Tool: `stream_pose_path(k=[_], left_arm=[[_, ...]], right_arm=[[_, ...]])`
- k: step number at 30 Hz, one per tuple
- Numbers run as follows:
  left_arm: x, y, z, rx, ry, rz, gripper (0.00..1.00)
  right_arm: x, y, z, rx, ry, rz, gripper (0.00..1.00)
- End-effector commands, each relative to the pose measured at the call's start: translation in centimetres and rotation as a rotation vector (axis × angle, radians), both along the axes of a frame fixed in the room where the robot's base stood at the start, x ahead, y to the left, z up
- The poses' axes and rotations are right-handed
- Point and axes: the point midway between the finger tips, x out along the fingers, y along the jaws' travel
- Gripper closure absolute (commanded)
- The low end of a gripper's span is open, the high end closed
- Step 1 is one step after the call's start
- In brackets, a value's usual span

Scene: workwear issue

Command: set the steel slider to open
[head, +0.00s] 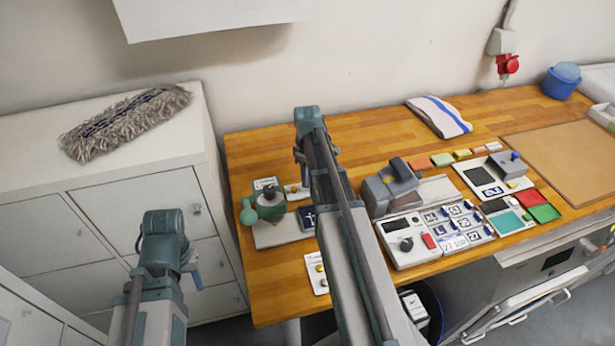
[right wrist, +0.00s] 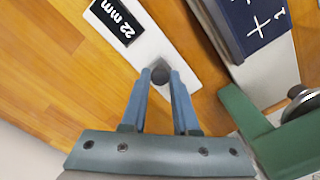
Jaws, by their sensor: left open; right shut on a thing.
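I take the knob to be part of the steel slider; no open mark is visible. My right gripper (right wrist: 161,82) has its blue fingers shut on the knob, one on each side. In the head view my right gripper (head: 301,160) is at the back left of the wooden table, and my arm hides part of the white strip (head: 292,190). My left gripper (head: 190,268) is open, in front of the white cabinet, away from the table.
A green device (head: 270,206) and a dark blue block marked with crosses (head: 307,217) stand close to my right gripper. A grey machine (head: 388,187) and a white control panel (head: 405,248) lie to the right. A grey mop head (head: 120,125) lies on the cabinet (head: 145,165).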

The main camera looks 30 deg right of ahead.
Motion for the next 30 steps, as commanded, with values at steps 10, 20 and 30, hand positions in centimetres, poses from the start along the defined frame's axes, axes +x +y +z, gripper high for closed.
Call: stream_pose_path(k=[10, 20, 30], left_arm=[[0.0, 0.0, 0.0, 0.000, 0.000, 0.000, 0.50], [0.0, 0.0, 0.0, 0.000, 0.000, 0.000, 0.50], [0.0, 0.0, 0.0, 0.000, 0.000, 0.000, 0.50]], right_arm=[[-0.1, -0.5, 0.0, 0.000, 0.000, -0.002, 1.00], [-0.7, -2.7, 0.0, -0.003, 0.001, -0.001, 1.00], [-0.6, -2.7, 0.0, -0.002, 0.000, -0.001, 0.41]])
